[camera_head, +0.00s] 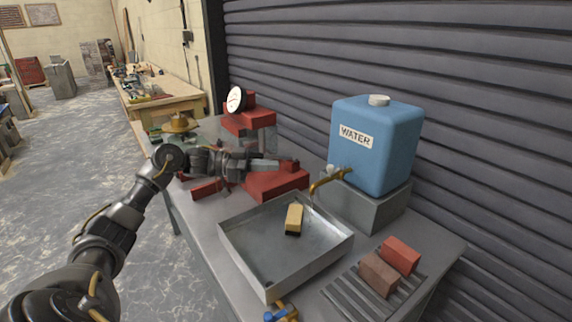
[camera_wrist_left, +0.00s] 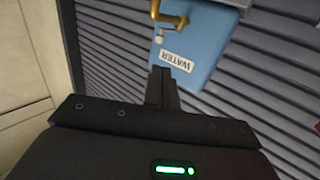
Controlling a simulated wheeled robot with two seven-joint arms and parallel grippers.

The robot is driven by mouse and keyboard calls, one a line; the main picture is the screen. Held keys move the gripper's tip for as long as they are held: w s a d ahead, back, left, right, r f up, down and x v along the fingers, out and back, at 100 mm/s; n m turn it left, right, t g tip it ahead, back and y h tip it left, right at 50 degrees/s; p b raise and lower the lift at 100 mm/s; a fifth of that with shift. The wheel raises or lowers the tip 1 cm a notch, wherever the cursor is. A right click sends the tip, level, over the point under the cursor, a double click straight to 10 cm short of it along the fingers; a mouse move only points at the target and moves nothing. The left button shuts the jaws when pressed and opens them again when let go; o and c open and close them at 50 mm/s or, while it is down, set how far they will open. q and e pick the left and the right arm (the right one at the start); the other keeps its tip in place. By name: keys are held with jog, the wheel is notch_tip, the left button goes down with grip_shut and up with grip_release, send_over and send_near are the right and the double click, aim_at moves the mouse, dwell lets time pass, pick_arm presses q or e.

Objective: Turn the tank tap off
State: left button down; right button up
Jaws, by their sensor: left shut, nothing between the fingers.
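The blue water tank (camera_head: 375,150), labelled WATER, stands on a grey block at the right of the bench. Its brass tap (camera_head: 325,181) points left over the metal tray's back corner, with a small pale handle (camera_head: 331,170) near the tank. I cannot tell if water runs from it. In the left wrist view the tank (camera_wrist_left: 195,45) and brass tap (camera_wrist_left: 168,17) appear upside down, beyond my fingers. My left gripper (camera_head: 277,165) is shut and empty, left of the tap and apart from it. It also shows in the left wrist view (camera_wrist_left: 163,84). My right gripper is out of view.
A red press with a dial (camera_head: 237,100) stands behind my left gripper. Red bricks (camera_head: 400,255) lie on a slatted rack at front right. A grey shutter (camera_head: 480,120) closes the back.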

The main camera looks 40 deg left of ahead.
pick_arm(q)
jog(key=p+x, duration=0.4)
jog(key=x, duration=0.8)
jog(key=shift+w+d, duration=0.15)
jog(key=shift+d, duration=0.2)
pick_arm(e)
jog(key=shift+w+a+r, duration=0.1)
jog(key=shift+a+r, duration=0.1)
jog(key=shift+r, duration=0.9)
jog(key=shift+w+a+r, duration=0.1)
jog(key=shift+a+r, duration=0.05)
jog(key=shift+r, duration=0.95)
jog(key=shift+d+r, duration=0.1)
